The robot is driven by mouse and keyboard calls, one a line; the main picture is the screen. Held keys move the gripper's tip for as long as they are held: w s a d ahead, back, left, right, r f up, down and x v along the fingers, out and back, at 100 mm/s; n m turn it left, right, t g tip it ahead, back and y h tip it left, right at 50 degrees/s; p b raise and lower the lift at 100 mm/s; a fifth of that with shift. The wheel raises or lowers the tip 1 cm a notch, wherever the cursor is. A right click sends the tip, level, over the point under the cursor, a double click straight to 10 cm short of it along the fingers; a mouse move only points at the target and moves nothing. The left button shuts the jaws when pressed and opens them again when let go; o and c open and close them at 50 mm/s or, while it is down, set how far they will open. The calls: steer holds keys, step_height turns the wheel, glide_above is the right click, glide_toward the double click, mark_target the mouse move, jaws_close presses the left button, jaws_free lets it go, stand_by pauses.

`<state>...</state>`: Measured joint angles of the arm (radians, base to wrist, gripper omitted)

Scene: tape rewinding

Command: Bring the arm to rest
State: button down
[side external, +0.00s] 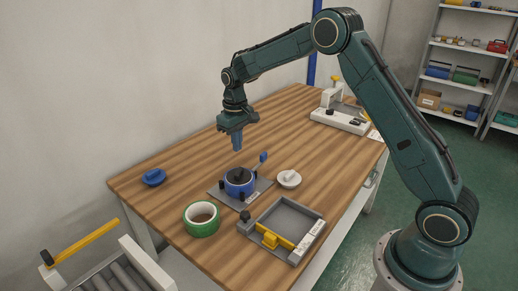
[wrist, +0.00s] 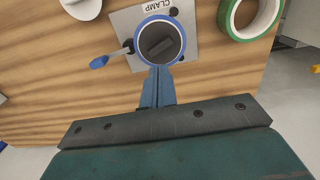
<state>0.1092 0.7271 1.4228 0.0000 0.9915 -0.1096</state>
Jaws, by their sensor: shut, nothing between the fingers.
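My gripper (side external: 237,144) is shut and empty. It points down in the air above the table, above and a little behind the blue clamp device (side external: 239,181) in the side view. In the wrist view the shut blue fingers (wrist: 157,88) reach toward the device's round blue ring (wrist: 159,44), which has a dark centre and sits on a grey plate marked CLAMP. A blue-ended lever (side external: 262,158) sticks out from the device. A green tape roll (side external: 202,219) lies on the table in front of the clamp plate, apart from my gripper.
A grey tray (side external: 285,216) with a yellow part stands at the front right. A white round piece (side external: 289,179) and a blue piece (side external: 153,177) lie on the wooden table (side external: 190,165). A white-framed station (side external: 340,120) is at the back. A roller conveyor (side external: 105,278) is at the front left.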

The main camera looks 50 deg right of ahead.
steer(key=shift+r, duration=0.15)
steer(key=s+a+r+t, duration=0.1)
steer(key=s+a+r, duration=0.1)
steer(key=s+r, duration=0.65)
steer(key=s+a+r+t, duration=0.2)
steer(key=s+r, duration=0.5)
steer(key=r, duration=0.2)
steer(key=s+a+t, duration=0.2)
steer(key=s, duration=1.8)
steer(key=shift+s+t, duration=0.3)
steer(key=shift+s, duration=0.05)
steer(key=shift+w+d, duration=0.1)
steer(key=shift+w, duration=0.1)
